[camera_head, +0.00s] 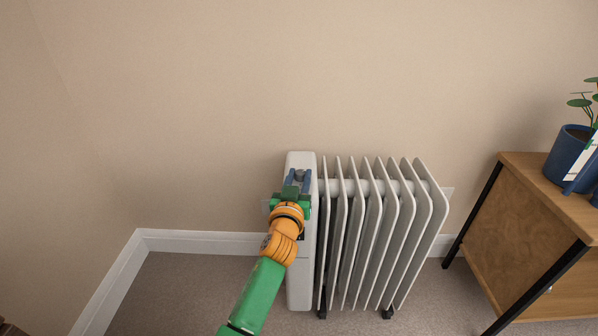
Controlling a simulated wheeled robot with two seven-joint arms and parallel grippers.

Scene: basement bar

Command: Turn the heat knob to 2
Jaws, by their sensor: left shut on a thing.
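A white oil-filled radiator (378,230) stands on the carpet against the wall, with its control housing (302,270) on the left end. A small grey heat knob (299,175) shows near the top of the housing. My left gripper (298,181), at the end of a green and orange arm, is at the knob, with its bluish fingers on either side of it. The fingers are shut on the knob. Its markings and pointer are too small to read. My right gripper is not in view.
A wooden cabinet (545,205) with black legs stands to the right, with a blue pot (570,155) and plant on top. The wall (200,100) is close behind the radiator. The carpet (180,290) left of the radiator is clear.

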